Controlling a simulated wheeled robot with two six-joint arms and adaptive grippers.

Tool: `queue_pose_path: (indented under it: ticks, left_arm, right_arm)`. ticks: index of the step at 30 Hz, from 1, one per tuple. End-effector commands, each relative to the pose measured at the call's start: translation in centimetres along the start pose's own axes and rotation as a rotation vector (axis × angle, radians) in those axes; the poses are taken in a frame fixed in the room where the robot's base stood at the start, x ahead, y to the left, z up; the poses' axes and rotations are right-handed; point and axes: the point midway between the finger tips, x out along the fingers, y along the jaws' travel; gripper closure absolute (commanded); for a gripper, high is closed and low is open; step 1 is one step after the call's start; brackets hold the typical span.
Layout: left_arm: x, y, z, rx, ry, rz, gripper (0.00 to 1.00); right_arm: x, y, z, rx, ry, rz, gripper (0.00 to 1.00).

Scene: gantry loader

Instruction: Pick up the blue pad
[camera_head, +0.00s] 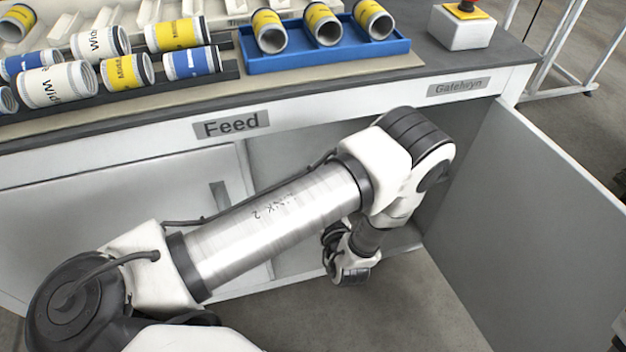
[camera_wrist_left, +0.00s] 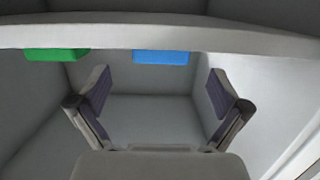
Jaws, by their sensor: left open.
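The blue pad (camera_wrist_left: 160,57) shows in the left wrist view as a flat block just below a pale board (camera_wrist_left: 160,36) that crosses the top of the picture. The board seems to cut off its upper part. My left gripper (camera_wrist_left: 160,88) is open and empty, and the pad appears beyond and between its spread fingers, apart from them. In the head view my left arm reaches down into the open cabinet below the bench; its fingers are hidden there and no pad shows. My right gripper is in neither view.
A green pad (camera_wrist_left: 57,55) lies left of the blue one. An open door (camera_head: 545,225) stands right of my arm. On the bench (camera_head: 350,92) above are several cans, a blue tray (camera_head: 330,61) and a red stop button (camera_head: 466,6). Grey cabinet walls surround the gripper.

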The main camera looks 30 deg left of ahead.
Motion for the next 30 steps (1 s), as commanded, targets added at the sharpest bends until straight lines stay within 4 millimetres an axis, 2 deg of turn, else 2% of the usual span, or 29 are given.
queue_pose_path:
  ticks: [1, 3, 7, 13, 20, 21, 25, 30]
  left_arm:
    - [0.7, 0.0, 0.5, -0.002, 0.002, -0.003, 0.00]
    - [1.6, -0.1, 0.5, -0.002, 0.001, -0.004, 0.00]
    - [3.2, -0.1, 0.2, -0.002, -0.002, -0.004, 0.00]
    - [6.7, -0.1, 0.2, -0.001, -0.004, -0.005, 0.00]
    - [7.2, 0.0, 0.0, 0.003, -0.004, 0.000, 0.00]
    - [7.2, 0.0, 0.0, 0.003, -0.004, 0.000, 0.04]
    - [7.2, 0.0, 0.0, 0.003, -0.004, 0.000, 0.50]
    - [7.2, 0.0, 0.0, 0.003, -0.005, 0.000, 0.52]
  right_arm:
    - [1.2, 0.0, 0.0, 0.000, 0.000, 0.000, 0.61]
    - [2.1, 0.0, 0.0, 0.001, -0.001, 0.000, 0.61]
    - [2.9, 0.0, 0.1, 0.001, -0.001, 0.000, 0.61]
    - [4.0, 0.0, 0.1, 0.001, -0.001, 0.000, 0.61]
    - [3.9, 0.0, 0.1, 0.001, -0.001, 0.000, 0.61]
    - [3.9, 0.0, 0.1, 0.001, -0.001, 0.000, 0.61]
    - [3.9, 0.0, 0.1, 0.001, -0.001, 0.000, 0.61]
    - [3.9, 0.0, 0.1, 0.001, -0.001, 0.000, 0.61]
